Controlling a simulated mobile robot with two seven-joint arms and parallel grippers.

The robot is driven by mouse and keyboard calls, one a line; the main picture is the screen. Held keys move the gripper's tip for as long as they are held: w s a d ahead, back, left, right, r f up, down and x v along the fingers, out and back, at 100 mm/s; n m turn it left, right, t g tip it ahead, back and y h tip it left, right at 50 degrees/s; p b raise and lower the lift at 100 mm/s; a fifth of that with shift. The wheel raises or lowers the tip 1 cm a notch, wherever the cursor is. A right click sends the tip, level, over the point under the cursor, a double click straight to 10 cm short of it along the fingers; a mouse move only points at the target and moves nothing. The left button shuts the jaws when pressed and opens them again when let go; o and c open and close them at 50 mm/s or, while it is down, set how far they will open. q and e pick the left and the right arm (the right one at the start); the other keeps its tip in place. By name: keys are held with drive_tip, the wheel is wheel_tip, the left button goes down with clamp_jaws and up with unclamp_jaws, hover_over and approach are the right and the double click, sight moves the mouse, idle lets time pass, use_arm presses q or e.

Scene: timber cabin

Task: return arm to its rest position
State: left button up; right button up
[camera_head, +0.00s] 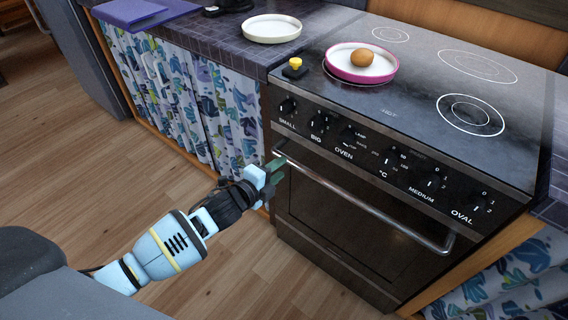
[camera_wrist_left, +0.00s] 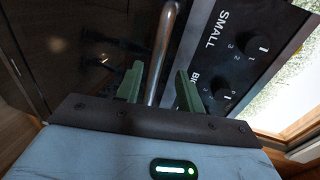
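My left gripper (camera_head: 275,172) is in front of the stove, by the left end of the oven door handle (camera_head: 375,205). In the left wrist view its two green fingers (camera_wrist_left: 158,88) are spread apart. The metal handle (camera_wrist_left: 164,40) passes through the view between them, with a gap on both sides. I cannot tell how deep the handle lies between the fingers. The gripper holds nothing. My left arm (camera_head: 165,248) reaches in from the lower left. My right gripper is in neither view.
The black stove (camera_head: 420,95) has its oven door (camera_head: 340,220) shut. A pink-rimmed plate (camera_head: 338,68) with a brown egg (camera_head: 362,57) and a small yellow-topped object (camera_head: 295,67) are on it. A white plate (camera_head: 271,29) is on the tiled counter (camera_head: 205,38). Wooden floor (camera_head: 60,170) is clear at left.

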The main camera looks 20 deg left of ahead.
use_arm(q)
drive_tip(key=shift+s+a, duration=0.15)
drive_tip(key=shift+s, duration=0.15)
